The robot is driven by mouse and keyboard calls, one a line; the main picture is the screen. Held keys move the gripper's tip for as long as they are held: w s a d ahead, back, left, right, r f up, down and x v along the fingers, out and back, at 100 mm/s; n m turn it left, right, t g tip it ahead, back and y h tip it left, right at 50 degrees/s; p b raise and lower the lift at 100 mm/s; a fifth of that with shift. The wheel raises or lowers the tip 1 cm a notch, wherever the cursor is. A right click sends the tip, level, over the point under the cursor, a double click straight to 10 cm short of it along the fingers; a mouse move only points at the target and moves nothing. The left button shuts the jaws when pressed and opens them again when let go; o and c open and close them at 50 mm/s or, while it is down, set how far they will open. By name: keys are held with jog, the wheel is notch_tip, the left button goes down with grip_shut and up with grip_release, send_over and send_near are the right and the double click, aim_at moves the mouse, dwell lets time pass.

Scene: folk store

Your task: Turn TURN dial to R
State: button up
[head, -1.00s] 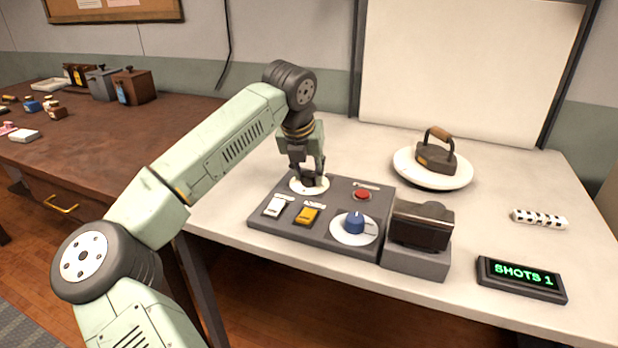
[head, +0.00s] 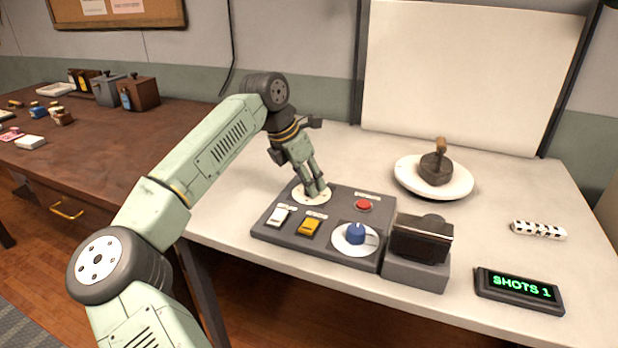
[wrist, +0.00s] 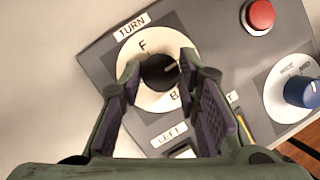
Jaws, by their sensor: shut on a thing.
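The TURN dial is a black knob (wrist: 160,72) on a white disc (wrist: 142,97) at the far left corner of the grey control panel (head: 285,238). In the wrist view the disc shows F at the top and a partly covered B below; no R is readable. The knob's pale mark points right and slightly up, toward the right finger. My gripper (wrist: 160,70) is shut on the knob, one finger on each side. In the head view my gripper (head: 319,189) comes down tilted onto the disc and hides the knob.
An old iron (head: 436,169) stands on a round white plate (head: 405,181) before a white backdrop. The panel also carries a red button (head: 363,204), white and yellow switches and a blue dial (head: 356,233). A camera-like box (head: 420,240) and "SHOTS 1" display (head: 518,289) are right.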

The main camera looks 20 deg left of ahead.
dwell(0.3)
jog(key=o, duration=1.2)
jog(key=shift+c, duration=0.2)
jog(key=v, duration=1.2)
jog(key=shift+w, duration=0.1)
